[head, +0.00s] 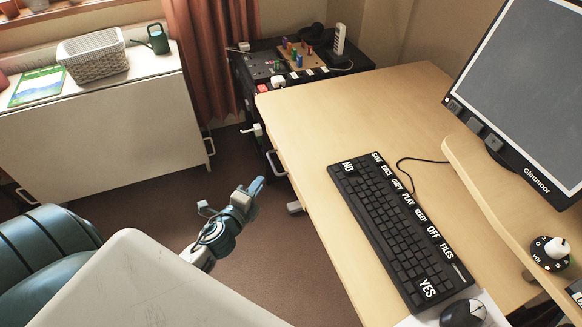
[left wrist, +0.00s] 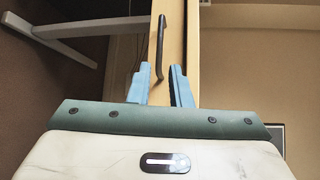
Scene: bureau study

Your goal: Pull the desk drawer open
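The desk (head: 370,110) has a pale wood top. In the left wrist view a dark bar handle (left wrist: 160,42) stands on a narrow pale wood front (left wrist: 183,40). My left gripper (head: 257,185) is beside the desk's left side, over the floor. Its blue fingers (left wrist: 161,70) are apart in the left wrist view, and the near end of the handle shows between them. I cannot tell whether they touch it. My right gripper is not in view.
A keyboard (head: 395,230), a mouse (head: 464,313) and a monitor (head: 525,80) are on the right. A dark unit (head: 262,70) stands behind the desk. A teal chair (head: 45,245) is at the lower left. Brown floor (head: 150,215) lies open between.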

